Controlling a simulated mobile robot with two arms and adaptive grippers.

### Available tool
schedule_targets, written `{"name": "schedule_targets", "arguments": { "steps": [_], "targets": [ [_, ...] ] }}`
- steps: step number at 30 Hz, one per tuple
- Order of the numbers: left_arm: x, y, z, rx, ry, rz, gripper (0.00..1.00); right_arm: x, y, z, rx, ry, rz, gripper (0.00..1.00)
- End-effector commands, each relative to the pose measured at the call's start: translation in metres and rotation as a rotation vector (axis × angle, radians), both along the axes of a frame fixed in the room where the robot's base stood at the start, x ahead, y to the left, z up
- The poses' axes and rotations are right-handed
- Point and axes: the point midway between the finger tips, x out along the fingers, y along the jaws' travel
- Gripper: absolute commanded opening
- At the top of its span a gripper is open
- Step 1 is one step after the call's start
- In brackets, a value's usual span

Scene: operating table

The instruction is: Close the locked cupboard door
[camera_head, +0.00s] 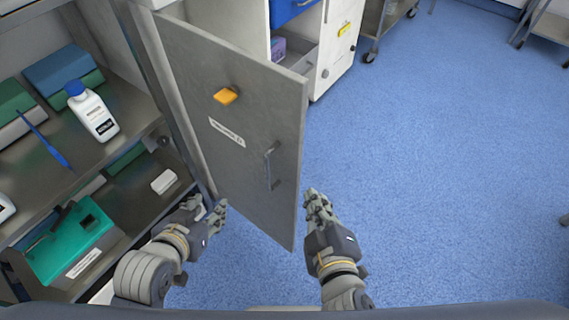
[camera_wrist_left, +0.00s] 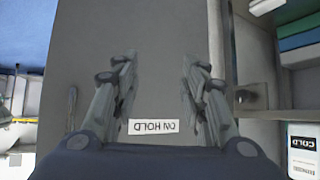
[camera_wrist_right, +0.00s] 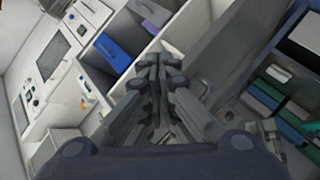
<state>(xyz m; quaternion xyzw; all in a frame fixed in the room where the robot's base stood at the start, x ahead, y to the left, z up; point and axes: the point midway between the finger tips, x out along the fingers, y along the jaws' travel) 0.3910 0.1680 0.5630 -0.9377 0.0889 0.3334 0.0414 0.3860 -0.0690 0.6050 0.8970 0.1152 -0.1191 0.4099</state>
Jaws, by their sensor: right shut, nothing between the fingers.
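The grey cupboard door (camera_head: 240,180) stands open, swung out from the cupboard (camera_head: 120,165) at left. My left gripper (camera_head: 217,212) is near the door's lower part on the cupboard side. In the left wrist view, my left gripper (camera_wrist_left: 160,75) is open and empty, facing the door (camera_wrist_left: 160,45) with its "ON HOLD" label upside down. My right gripper (camera_head: 316,200) is shut and empty, just right of the door's free edge. I cannot tell whether either gripper touches the door.
The cupboard shelves hold a white bottle (camera_head: 93,112), a teal box (camera_head: 75,245), a blue pen-like tool (camera_head: 48,145) and several boxes. A white drawer cabinet (camera_head: 335,45) stands behind the door, with a metal cart beside it.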

Motion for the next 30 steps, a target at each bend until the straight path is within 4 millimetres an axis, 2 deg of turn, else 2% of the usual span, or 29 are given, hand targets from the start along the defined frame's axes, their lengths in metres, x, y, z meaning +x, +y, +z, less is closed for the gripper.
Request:
{"name": "schedule_targets", "arguments": {
  "steps": [5,9,15,18,23,30],
  "targets": [
    [-0.037,0.013,-0.023,0.044,0.201,0.015,0.40,-0.035,0.031,0.019,-0.288,-0.091,0.064,0.00],
    [-0.068,0.023,-0.037,0.076,0.349,0.027,0.40,-0.063,0.054,0.046,-0.480,-0.202,0.101,0.00],
    [-0.100,0.033,-0.048,0.105,0.491,0.038,0.40,-0.095,0.077,0.080,-0.643,-0.337,0.120,0.00],
    [-0.107,0.035,-0.050,0.111,0.523,0.040,0.40,-0.102,0.081,0.089,-0.676,-0.372,0.121,0.00],
    [-0.111,0.036,-0.051,0.114,0.539,0.042,0.40,-0.095,0.084,0.092,-0.687,-0.384,0.118,0.00],
    [-0.117,0.038,-0.050,0.119,0.566,0.044,0.40,-0.050,0.088,0.094,-0.684,-0.384,0.115,0.00]
  ]
}}
